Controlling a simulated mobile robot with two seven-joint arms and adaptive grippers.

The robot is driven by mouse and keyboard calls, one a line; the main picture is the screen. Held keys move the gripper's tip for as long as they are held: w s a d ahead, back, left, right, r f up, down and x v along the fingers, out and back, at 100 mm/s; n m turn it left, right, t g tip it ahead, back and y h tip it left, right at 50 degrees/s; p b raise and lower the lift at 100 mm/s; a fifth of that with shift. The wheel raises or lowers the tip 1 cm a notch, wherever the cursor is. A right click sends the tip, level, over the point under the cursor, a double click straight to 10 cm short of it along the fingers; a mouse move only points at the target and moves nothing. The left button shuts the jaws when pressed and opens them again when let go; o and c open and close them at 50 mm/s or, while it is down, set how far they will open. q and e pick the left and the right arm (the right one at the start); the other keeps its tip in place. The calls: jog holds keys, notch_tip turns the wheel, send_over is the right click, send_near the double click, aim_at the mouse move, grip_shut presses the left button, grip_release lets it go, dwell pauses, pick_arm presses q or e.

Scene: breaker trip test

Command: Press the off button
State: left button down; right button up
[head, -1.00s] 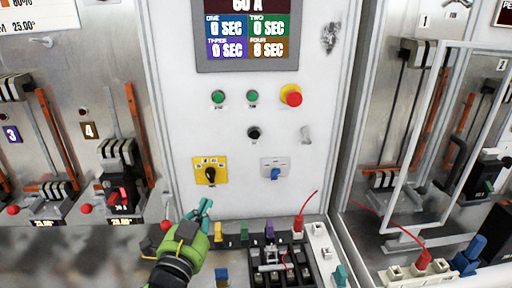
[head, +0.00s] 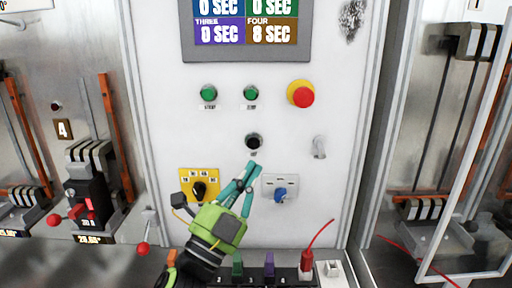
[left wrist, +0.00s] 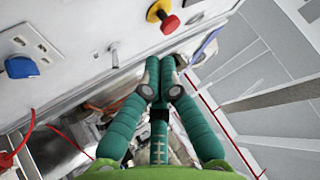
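The white panel (head: 340,190) carries a round black button (head: 253,142) below two green buttons, the left green one (head: 208,93) and the right green one (head: 250,93). A red mushroom button (head: 301,95) on a yellow base is at the upper right; it also shows in the left wrist view (left wrist: 170,24). The small button labels are too blurred to read. My left gripper (head: 252,167) is shut and empty, its teal fingertips together just below the black button in the head view. I cannot tell the gap to the panel. My right gripper is out of view.
A black rotary switch on a yellow plate (head: 185,184) is left of the fingers, and a blue knob (head: 280,195) is right. A small metal toggle (head: 319,147) juts from the panel. Coloured sockets and a red plug (head: 306,264) line the ledge below.

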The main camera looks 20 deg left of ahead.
aim_at(254, 143)
pick_arm(q)
jog(key=w+a+b, duration=0.1)
jog(key=w+a, duration=0.1)
jog(key=w, duration=0.6)
jog(key=shift+w+a, duration=0.25)
jog(key=shift+w, duration=0.05)
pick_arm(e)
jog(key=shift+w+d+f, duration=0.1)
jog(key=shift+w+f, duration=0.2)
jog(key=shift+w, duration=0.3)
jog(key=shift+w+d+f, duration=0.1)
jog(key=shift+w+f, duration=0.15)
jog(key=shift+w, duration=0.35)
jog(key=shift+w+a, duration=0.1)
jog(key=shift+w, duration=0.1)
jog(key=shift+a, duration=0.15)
pick_arm(q)
jog(key=shift+w+a, duration=0.1)
jog(key=shift+w, duration=0.3)
